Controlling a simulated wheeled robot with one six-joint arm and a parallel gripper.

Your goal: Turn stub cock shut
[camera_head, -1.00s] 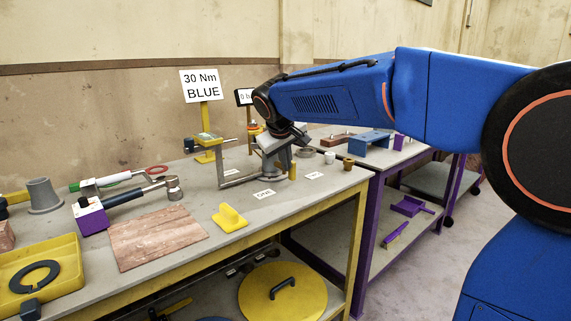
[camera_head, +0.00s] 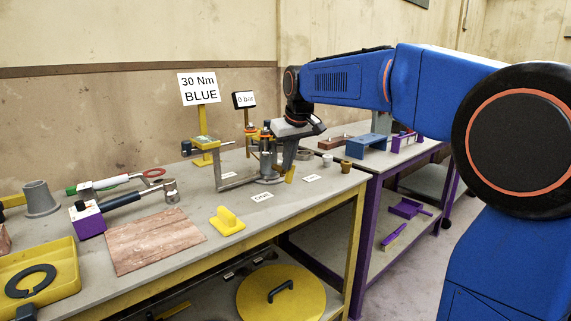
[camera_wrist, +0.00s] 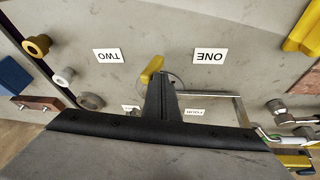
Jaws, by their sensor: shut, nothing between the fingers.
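The stub cock shows its yellow lever (camera_head: 290,175) low on the pipework, near the bench's front edge. In the wrist view the yellow lever (camera_wrist: 151,69) lies just beyond my fingertips, slightly slanted, between the labels TWO (camera_wrist: 107,55) and ONE (camera_wrist: 210,56). My gripper (camera_head: 287,168) points down right beside the lever, its fingers together and empty. In the wrist view my gripper (camera_wrist: 160,86) appears as one dark closed block that hides part of the cock. I cannot tell whether the fingers touch the lever. The grey upright pipe (camera_head: 267,160) stands just left of my gripper.
A 0 bar gauge sign (camera_head: 244,100) and a 30 Nm BLUE sign (camera_head: 199,88) stand behind. Small cups (camera_head: 345,165) stand right.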

